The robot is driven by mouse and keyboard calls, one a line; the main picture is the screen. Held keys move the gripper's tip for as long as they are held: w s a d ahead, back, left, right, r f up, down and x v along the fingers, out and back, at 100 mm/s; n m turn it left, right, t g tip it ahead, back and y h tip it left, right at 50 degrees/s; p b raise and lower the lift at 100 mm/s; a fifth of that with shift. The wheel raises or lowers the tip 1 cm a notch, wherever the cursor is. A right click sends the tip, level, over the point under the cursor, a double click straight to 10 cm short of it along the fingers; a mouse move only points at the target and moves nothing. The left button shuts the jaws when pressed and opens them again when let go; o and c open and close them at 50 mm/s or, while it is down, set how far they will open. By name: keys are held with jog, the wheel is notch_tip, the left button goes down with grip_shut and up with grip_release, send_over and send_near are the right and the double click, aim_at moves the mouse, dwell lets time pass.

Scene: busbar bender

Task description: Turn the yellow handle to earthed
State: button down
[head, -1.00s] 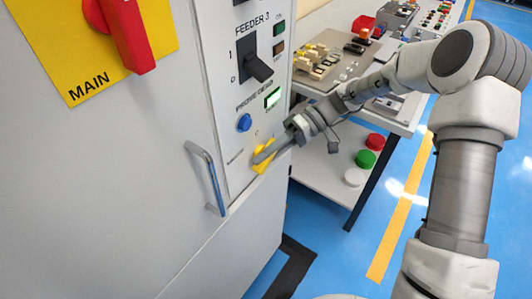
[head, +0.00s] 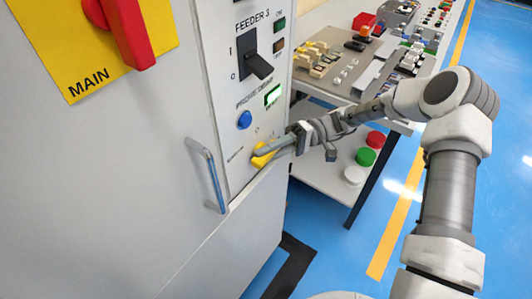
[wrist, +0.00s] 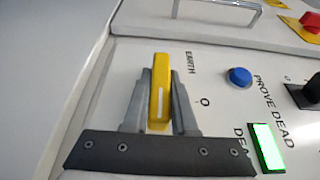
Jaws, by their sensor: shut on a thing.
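The printed EARTH label (wrist: 190,68) and an O mark (wrist: 205,102) lie to the right of the handle in the wrist view. The handle's base is hidden behind my gripper.
A blue button (head: 244,120), a lit green PROVE DEAD window (head: 272,95) and the black FEEDER 3 switch (head: 258,66) sit above the handle. A metal door pull (head: 209,178) stands out to the left. A workbench (head: 345,75) with parts is on the right.

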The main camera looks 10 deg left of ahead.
jog(key=shift+r, duration=0.1)
jog(key=c, duration=0.7)
grip_release()
jog(key=v, duration=1.7)
jog(key=shift+w+d, duration=0.15)
jog(key=shift+w, duration=0.05)
jog(key=s+a+r+m+t+h+p, duration=0.1)
jog(key=s+r+m+t+h+p, duration=0.45)
jog(key=r, duration=0.85)
jog(key=s+d+r+m+t+h+p, duration=0.1)
jog(key=s+d+r+t+h, duration=0.1)
jog(key=s+d+r+t, duration=0.2)
jog(key=s+d+r+m+t+h+p, duration=0.1)
jog(key=s+d+r+t+h, duration=0.2)
jog(key=s, duration=0.7)
jog(key=s+d+r+m+t+h+p, duration=0.1)
jog(key=s+d+r+t+h+p, duration=0.1)
jog(key=s+d+r+t, duration=0.3)
jog(key=shift+s+d+m+t, duration=0.25)
jog(key=shift+s+d+t, duration=0.2)
jog(key=shift+s+d, duration=0.5)
